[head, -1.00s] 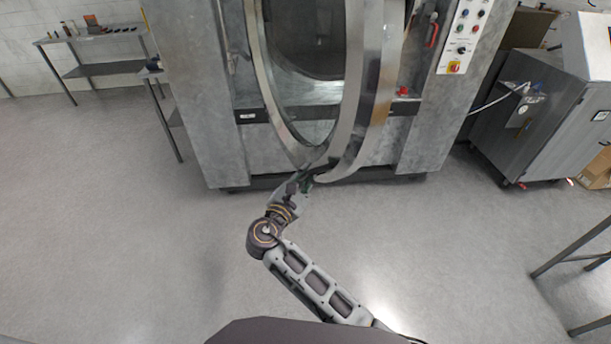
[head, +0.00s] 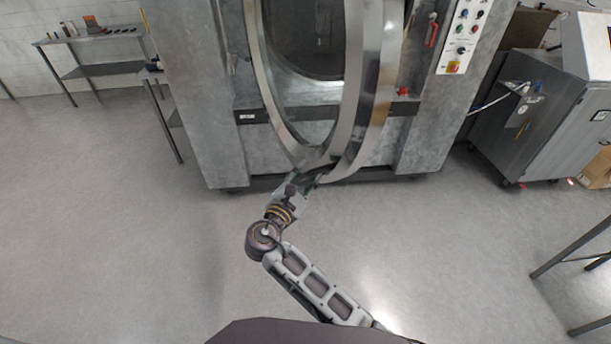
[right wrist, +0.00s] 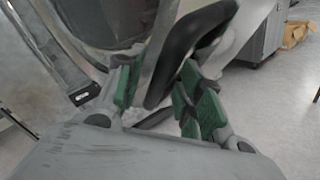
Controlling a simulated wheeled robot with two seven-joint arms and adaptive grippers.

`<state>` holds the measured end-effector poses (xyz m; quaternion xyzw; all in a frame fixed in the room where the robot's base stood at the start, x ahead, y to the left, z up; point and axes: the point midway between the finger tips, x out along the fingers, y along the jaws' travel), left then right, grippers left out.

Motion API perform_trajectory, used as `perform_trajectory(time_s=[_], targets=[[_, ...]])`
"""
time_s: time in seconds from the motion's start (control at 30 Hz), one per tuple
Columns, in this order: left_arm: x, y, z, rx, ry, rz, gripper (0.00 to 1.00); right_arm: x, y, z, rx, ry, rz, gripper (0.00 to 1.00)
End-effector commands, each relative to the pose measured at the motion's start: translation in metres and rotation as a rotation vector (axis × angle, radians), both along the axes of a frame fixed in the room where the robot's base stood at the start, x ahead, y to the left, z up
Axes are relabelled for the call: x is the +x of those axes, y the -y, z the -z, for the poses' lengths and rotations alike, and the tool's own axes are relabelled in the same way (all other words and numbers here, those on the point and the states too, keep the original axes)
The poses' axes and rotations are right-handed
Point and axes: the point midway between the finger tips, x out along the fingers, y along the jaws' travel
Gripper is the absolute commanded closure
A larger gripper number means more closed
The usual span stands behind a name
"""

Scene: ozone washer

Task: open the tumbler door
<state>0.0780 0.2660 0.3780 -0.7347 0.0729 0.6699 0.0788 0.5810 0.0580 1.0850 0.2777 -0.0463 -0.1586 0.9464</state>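The tumbler door (head: 354,100) is a big round steel ring with a glass window on the front of the grey washer. It stands swung partly out from the drum opening. My right gripper (head: 314,176) is at the door's bottom edge in the head view. In the right wrist view, the right gripper (right wrist: 160,95) has its green-padded fingers apart, with a black curved handle (right wrist: 185,45) between them. A gap shows beside the left finger; contact with the right finger is unclear. My left gripper is not in view.
The washer's control panel (head: 463,35) and a red latch handle (head: 432,30) are on its right side. A grey cabinet (head: 525,115) stands at the right, and metal tables (head: 85,40) at the left. The floor in front is clear.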

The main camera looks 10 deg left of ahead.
Motion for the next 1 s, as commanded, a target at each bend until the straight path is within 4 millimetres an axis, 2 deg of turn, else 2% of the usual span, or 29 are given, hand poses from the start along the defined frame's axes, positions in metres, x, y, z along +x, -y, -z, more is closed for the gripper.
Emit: perform_trajectory(time_s=[0.6, 1.0], targets=[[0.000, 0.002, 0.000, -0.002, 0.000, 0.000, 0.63, -0.060, -0.021, 0.000, 0.000, -0.001, -0.001, 0.63], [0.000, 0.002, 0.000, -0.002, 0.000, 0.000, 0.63, -0.068, -0.023, 0.001, 0.000, -0.001, 0.001, 0.63]])
